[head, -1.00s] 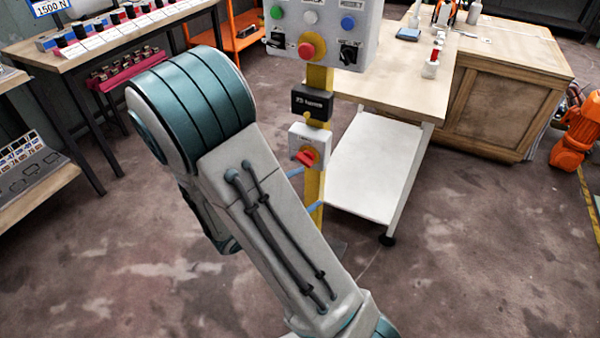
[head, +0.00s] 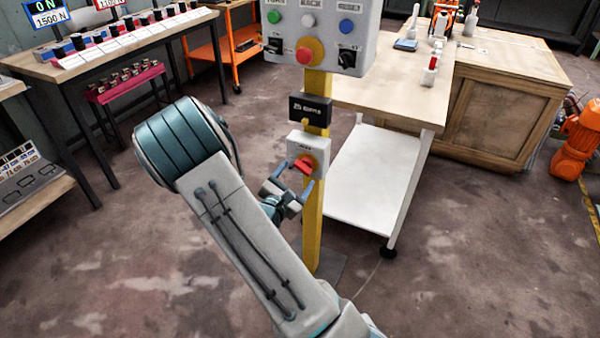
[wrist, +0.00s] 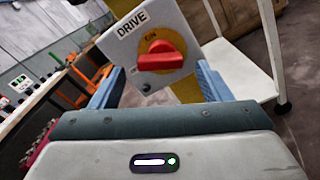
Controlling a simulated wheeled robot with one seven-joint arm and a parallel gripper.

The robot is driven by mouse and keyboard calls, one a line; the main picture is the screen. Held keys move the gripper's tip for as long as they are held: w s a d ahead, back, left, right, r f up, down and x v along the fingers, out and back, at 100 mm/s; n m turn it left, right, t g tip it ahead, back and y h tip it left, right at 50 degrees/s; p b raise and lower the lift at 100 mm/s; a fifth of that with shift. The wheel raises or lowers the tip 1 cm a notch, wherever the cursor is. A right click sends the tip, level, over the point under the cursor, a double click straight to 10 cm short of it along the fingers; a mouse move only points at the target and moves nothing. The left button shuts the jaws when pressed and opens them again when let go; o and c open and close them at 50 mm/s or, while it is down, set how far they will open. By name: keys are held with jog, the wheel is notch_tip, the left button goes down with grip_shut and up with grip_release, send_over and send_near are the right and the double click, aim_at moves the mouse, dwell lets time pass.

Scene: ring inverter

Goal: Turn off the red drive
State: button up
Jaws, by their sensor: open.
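The red drive switch (head: 304,164) is a red rotary handle on a yellow disc. It sits on a light grey box (head: 299,147) on the yellow post (head: 313,235). In the wrist view the box carries the word DRIVE, and the red handle (wrist: 161,58) lies roughly level, slightly tilted, with "ON" legible above it. My gripper (head: 292,179) is open in front of the switch box. In the wrist view its two blue fingers (wrist: 158,85) stand wide apart, left and right of the handle; I cannot tell whether they touch the box.
Above is a grey control panel (head: 375,28) with a red push button (head: 305,56) and coloured buttons. A black labelled box (head: 310,110) hangs between them. A white-shelved workbench (head: 362,190) stands right behind the post. The floor at front is clear.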

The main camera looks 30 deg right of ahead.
aim_at(301, 170)
jog(key=shift+x, duration=1.55)
jog(key=shift+c, duration=0.3)
jog(key=c, duration=0.9)
jog(key=shift+n, duration=0.3)
jog(key=n+p, duration=0.2)
jog(key=shift+r+p, duration=0.1)
jog(key=shift+p, duration=0.2)
jog(key=shift+n+p, duration=1.1)
jog(key=shift+n, duration=0.5)
jog(key=shift+a, duration=0.1)
